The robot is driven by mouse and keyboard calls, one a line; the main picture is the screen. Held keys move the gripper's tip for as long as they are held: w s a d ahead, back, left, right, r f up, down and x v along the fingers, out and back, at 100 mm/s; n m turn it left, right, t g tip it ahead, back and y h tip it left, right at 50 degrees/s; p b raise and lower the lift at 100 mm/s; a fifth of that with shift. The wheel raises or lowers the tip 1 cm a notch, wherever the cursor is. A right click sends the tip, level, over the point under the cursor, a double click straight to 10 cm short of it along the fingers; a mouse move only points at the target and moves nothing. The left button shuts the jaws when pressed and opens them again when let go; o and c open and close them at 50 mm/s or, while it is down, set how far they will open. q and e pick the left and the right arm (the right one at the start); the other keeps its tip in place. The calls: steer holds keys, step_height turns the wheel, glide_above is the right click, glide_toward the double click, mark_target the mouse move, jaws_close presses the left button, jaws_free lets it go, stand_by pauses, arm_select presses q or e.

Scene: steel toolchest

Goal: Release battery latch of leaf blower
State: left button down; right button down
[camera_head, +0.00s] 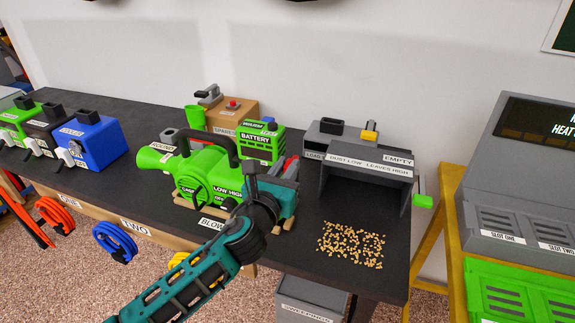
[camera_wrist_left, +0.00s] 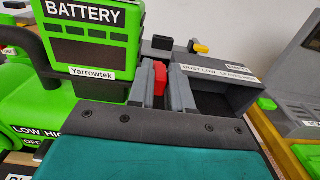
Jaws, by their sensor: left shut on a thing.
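The green leaf blower (camera_head: 210,170), with a dark handle, lies on the dark bench. Its green battery block (camera_head: 257,143), labelled BATTERY, is at its right end. The battery also fills the upper left of the left wrist view (camera_wrist_left: 88,50). My left gripper (camera_head: 289,168) is just right of the battery. In the left wrist view, its grey fingers (camera_wrist_left: 160,84) are shut on a red latch piece (camera_wrist_left: 160,76) between them. The gripper body hides the latch's base, so I cannot tell its exact position. My right gripper is not in view.
A grey bin labelled DUST LOW LEAVES HIGH (camera_head: 365,165) stands close right of my left gripper. Tan pellets (camera_head: 350,245) lie before it. A brown box (camera_head: 235,112) stands behind the blower. A blue unit (camera_head: 92,143) is farther left.

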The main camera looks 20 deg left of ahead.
arm_select(q)
steer(key=c, duration=1.4)
jaws_free()
steer(key=shift+s, duration=0.1)
steer(key=s, duration=1.2)
steer(key=shift+s+a+b, duration=0.35)
steer(key=shift+a+b, duration=0.05)
steer(key=shift+f, duration=0.1)
